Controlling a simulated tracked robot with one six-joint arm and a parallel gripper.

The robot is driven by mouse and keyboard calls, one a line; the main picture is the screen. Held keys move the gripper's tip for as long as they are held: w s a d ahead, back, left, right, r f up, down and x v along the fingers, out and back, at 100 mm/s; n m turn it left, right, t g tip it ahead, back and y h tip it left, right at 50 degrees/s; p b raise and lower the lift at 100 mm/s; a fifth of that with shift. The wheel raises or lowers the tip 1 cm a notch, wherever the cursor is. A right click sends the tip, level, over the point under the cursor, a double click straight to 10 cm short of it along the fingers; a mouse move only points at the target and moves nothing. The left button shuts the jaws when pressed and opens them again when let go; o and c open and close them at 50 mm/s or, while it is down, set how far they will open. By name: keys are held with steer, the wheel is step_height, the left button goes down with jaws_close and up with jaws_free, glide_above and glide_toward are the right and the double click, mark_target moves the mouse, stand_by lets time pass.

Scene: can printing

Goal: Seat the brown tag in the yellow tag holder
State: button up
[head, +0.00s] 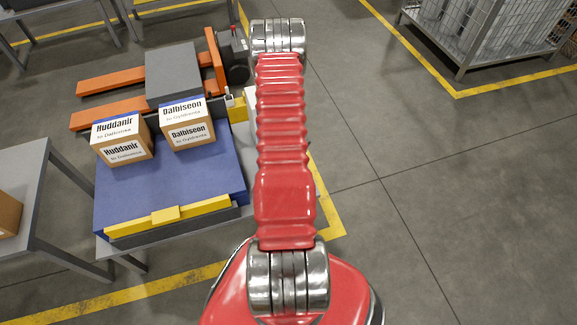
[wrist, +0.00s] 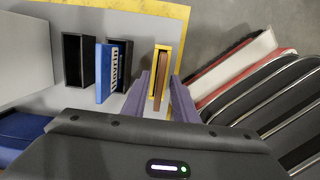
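The yellow tag holder (wrist: 155,97) stands upright on the grey surface near the middle of the wrist view. The brown tag (wrist: 162,82) shows inside its yellow frame, upright and edge-on; how deep it sits cannot be told. My gripper (wrist: 164,82) has its two purple fingers apart, one on either side of the holder and tag. A gap shows between the fingers and the tag. In the head view my red arm reaches away, and the gripper, tag and holder are hidden or out of view.
Left of the yellow holder are two black holders (wrist: 75,60) and a blue tag (wrist: 103,75) by a lettered piece. A red and white part (wrist: 235,65) lies close on the right. Two lettered boxes (head: 122,138) stand on a blue platform (head: 175,180). Open floor lies right.

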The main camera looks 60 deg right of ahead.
step_height(320, 180, up, 10)
steer(key=w+a, duration=0.1)
steer(key=shift+r, duration=0.2)
stand_by(0.3)
steer(key=shift+a, duration=0.1)
stand_by(0.7)
steer(key=w+a+r+m+t+h, duration=0.1)
steer(key=w+a+r+m, duration=0.1)
steer(key=w+a+r, duration=0.5)
steer(key=w+a+r+m+t, duration=0.1)
steer(key=w+a+r, duration=0.2)
steer(key=r, duration=0.9)
steer(key=w+a+r+m+t+h, duration=0.1)
steer(key=w+a+r+m, duration=0.1)
steer(key=w+a+r, duration=0.55)
steer(key=s+a+r+m+t+y, duration=0.1)
steer(key=s+a+r+m+t, duration=0.1)
steer(key=s+a+r, duration=0.3)
steer(key=s+a+r+m+t+y, duration=0.1)
steer(key=s+a+r, duration=0.5)
steer(key=a+r, duration=0.6)
steer(key=a+m+y, duration=0.1)
steer(key=a, duration=0.6)
steer(key=shift+t, duration=0.4)
